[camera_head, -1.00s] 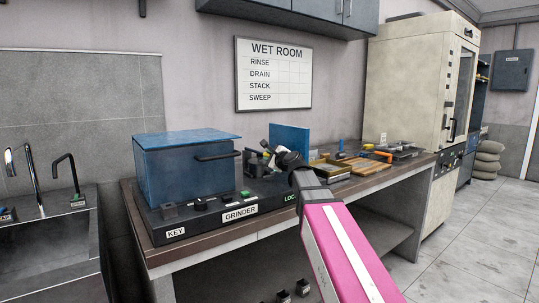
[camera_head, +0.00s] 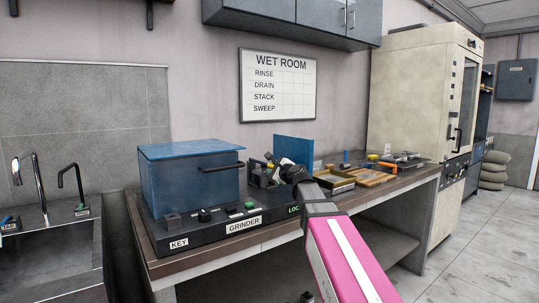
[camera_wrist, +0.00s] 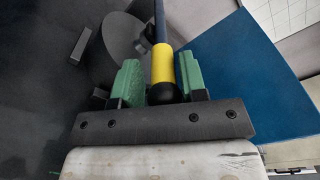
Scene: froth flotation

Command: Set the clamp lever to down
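The clamp lever (camera_wrist: 162,62) shows in the wrist view as a dark shaft with a yellow sleeve and a black rounded end. It stands between the green finger pads of my gripper (camera_wrist: 162,84). In the head view my gripper (camera_head: 280,168) is over the bench at the right end of the grinder panel (camera_head: 243,222). There the lever is small and partly hidden by my gripper, and its angle is hard to tell.
A blue box (camera_head: 190,178) with a handle stands left of my gripper. A blue upright plate (camera_head: 293,149) is just behind it and fills the right of the wrist view. Wooden trays (camera_head: 372,177) lie to the right on the bench. A sink (camera_head: 50,245) is at far left.

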